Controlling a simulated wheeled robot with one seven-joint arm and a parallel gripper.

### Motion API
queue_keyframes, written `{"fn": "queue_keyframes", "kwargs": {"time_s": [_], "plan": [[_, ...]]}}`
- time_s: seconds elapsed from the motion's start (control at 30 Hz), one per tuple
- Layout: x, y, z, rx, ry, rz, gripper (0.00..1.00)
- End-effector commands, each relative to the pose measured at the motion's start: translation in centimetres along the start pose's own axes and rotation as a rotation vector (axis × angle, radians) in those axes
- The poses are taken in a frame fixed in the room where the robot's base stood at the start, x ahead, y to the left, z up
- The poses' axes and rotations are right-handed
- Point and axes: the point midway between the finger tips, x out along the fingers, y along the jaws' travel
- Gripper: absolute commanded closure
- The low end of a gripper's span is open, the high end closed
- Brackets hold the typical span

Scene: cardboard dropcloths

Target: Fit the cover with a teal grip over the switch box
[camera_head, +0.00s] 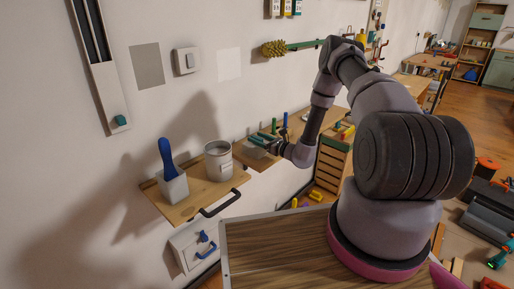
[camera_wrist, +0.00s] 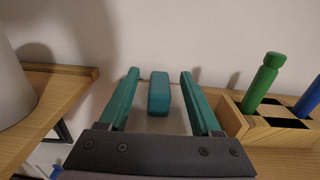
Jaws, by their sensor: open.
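The cover's teal grip (camera_wrist: 158,93) stands upright between my gripper's two teal fingers in the wrist view. A gap shows on each side of it. The cover's pale body (camera_wrist: 158,124) is below the grip, partly hidden by my gripper. In the head view, the cover (camera_head: 254,152) is on the wooden wall shelf. My gripper (camera_head: 264,141) is open around the grip, at the end of my stretched arm. A small pale switch box (camera_head: 186,61) with a square rocker is on the wall, up and left of the cover. Nothing covers it.
A pail (camera_head: 219,161) and a white pot (camera_head: 172,187) with a blue-handled tool stand on a nearer shelf. A wooden holder (camera_wrist: 280,126) with green and blue handles is right of my gripper. A white box (camera_head: 193,246) with blue parts hangs below.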

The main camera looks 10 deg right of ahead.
Motion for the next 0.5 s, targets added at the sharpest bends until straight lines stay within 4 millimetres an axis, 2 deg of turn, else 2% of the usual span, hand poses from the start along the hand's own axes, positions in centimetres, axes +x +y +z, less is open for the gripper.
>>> {"fn": "queue_keyframes", "kwargs": {"time_s": [0.1,0.3,0.47,0.5], "plan": [[0.64,-0.04,0.01,0.0,-0.001,-0.001,0.35],[0.65,-0.03,0.0,0.001,0.0,-0.001,0.35],[0.64,-0.03,0.0,0.001,0.0,-0.001,0.96],[0.64,-0.03,0.0,0.001,0.0,-0.001,1.0]]}}
